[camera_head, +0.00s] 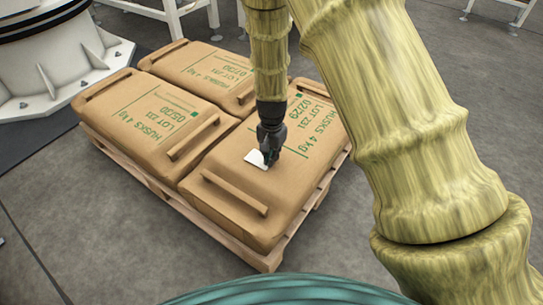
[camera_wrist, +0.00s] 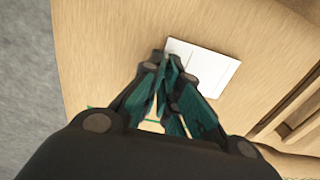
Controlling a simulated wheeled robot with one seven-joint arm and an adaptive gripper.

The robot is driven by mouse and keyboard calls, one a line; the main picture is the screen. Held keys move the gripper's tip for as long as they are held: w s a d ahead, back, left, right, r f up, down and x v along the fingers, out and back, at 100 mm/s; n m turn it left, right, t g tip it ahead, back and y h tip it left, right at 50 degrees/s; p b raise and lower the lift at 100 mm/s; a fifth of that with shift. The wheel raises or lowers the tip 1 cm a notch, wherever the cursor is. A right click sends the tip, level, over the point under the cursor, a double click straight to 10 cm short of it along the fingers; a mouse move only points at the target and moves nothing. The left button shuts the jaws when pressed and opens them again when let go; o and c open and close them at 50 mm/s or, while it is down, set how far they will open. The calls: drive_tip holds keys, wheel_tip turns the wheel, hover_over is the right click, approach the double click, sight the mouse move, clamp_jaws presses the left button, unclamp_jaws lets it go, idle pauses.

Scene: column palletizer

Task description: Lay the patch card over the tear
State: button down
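The white patch card (camera_head: 256,159) is at the top face of the front right sack (camera_head: 232,187), close to its near handle strip. My gripper (camera_head: 269,158) points down at the card's right end. In the wrist view the card (camera_wrist: 212,68) looks flat against or just above the brown sack (camera_wrist: 110,45); I cannot tell which. My fingertips (camera_wrist: 168,60) come together at the card's edge and look shut on it. No tear shows in either view; the card or my gripper may hide it.
Two more sacks (camera_head: 160,117) (camera_head: 205,72) lie on the same wooden pallet (camera_head: 291,246). Raised handle strips (camera_head: 235,192) stand out from the sacks. A white machine base (camera_head: 45,65) is at the far left.

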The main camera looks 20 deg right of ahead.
idle(0.6)
drive_tip(key=c, duration=1.6)
unclamp_jaws()
drive_tip(key=shift+o, duration=0.2)
wheel_tip(320, 180, up, 12)
drive_tip(key=shift+a, duration=0.1)
